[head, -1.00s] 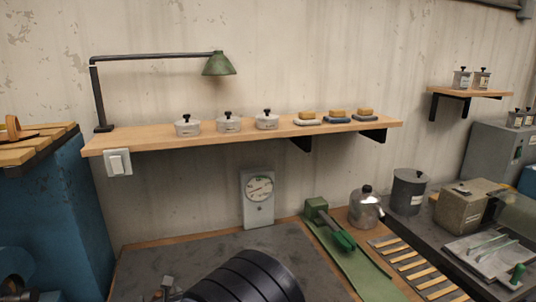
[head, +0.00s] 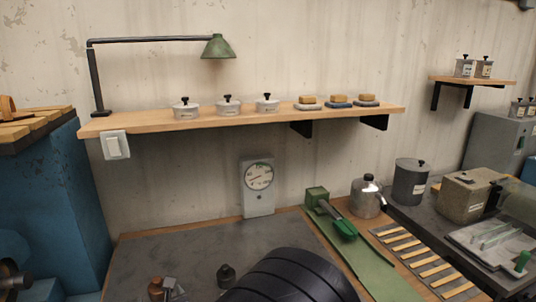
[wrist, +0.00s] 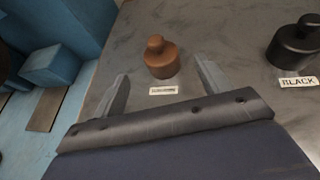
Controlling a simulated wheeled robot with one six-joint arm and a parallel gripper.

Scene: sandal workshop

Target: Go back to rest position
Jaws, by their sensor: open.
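My gripper (wrist: 160,92) is open in the wrist view, its two grey fingers spread apart with nothing held between them. A brown knobbed pot (wrist: 161,60) with a small label stands on the grey bench top just beyond the gap between the fingers. A black knobbed pot labelled BLACK (wrist: 294,42) stands to the right. In the head view, the brown pot (head: 156,288) and the black pot (head: 226,277) show at the bottom edge.
A wooden shelf (head: 140,123) with a green lamp (head: 218,47), lidded tins and sponges hangs above the bench. A blue cabinet (head: 55,200) is left.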

